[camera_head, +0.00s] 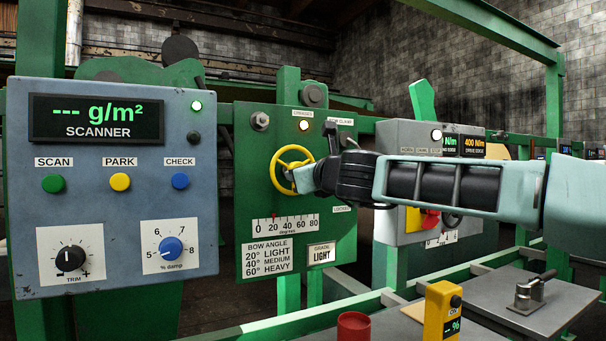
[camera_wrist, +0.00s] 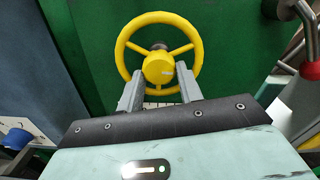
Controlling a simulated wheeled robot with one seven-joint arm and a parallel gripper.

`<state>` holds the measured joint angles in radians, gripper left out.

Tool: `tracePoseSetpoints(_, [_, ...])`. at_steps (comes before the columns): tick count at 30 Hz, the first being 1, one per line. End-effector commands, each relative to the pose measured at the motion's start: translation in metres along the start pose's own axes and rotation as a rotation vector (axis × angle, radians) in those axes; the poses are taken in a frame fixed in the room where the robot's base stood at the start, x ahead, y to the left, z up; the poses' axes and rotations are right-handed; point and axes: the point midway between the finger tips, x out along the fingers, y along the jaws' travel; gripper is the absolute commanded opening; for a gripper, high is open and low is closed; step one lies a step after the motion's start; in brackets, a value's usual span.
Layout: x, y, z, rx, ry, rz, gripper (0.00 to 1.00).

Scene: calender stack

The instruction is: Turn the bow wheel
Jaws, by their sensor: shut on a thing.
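The yellow bow wheel (camera_head: 273,172) is mounted on a green panel (camera_head: 240,175) in the head view. In the wrist view the wheel (camera_wrist: 125,45) faces me, with its hub and spokes clear. My gripper (camera_wrist: 160,78) reaches in from the right in the head view, its tips at the wheel (camera_head: 291,178). Its two fingers lie either side of the hub's lower part and are shut on the wheel. The exact finger contact is hard to see. Below the wheel, a degree scale (camera_head: 288,224) has a red pointer (camera_head: 274,216) near 20.
A card (camera_head: 321,253) below reads LIGHT; a bow angle plate (camera_head: 267,258) lists 20° as LIGHT. A lamp (camera_head: 306,125) above the wheel is lit. The scanner box (camera_head: 110,215) stands left; a grey control box (camera_head: 410,135) stands right, behind my arm. A red-knobbed lever (camera_wrist: 312,70) is at right.

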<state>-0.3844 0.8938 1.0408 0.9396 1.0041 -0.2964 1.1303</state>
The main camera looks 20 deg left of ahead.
Motion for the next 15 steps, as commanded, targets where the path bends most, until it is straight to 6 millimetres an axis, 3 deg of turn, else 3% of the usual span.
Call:
tracePoseSetpoints(1, [-0.0001,0.0008,0.0014,0.000,-0.002,0.002,0.13])
tracePoseSetpoints(2, [-0.0002,0.0008,0.0014,0.000,-0.002,0.002,0.41])
tracePoseSetpoints(4, [-0.0001,0.0007,0.0013,-0.001,-0.002,0.001,0.58])
tracePoseSetpoints(15, [-0.0042,-0.0009,-0.0007,-0.001,-0.001,-0.001,0.58])
